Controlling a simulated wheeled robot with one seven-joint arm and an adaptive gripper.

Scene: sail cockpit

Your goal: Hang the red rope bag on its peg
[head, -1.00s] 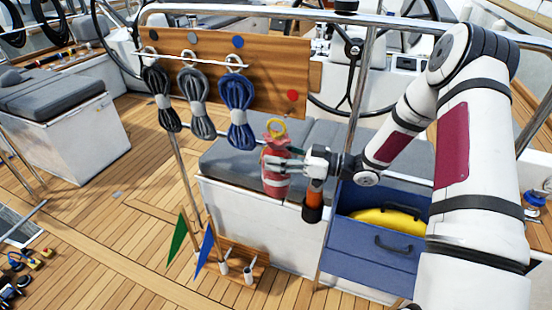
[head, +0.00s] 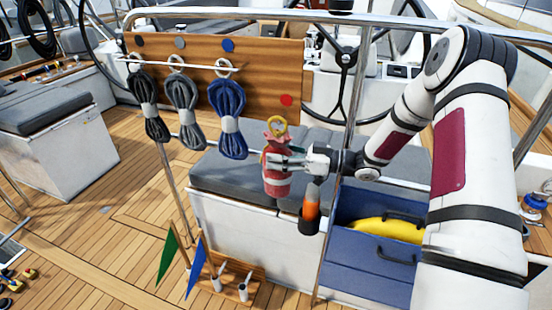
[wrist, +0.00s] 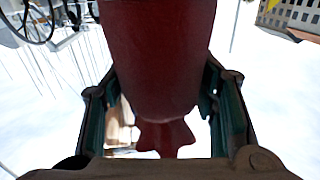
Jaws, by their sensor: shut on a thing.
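The red rope bag (head: 277,178) hangs upright in my gripper (head: 284,162), which is shut around its upper part. A yellow ring (head: 278,126) stands at the top of the bag. In the wrist view the red bag (wrist: 160,60) fills the space between the fingers. The wooden peg board (head: 215,75) is up and left of the bag. A red dot (head: 287,100) marks its lower right corner, just above the ring. The bag appears apart from the board. No peg can be made out clearly by the red dot.
Black (head: 149,105), grey (head: 187,110) and blue (head: 229,118) rope coils hang from the board's rail at left. A steel post (head: 359,90) stands right of the bag. Below are an orange-and-black item (head: 311,210), a blue box (head: 365,265) and grey cushions (head: 225,172).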

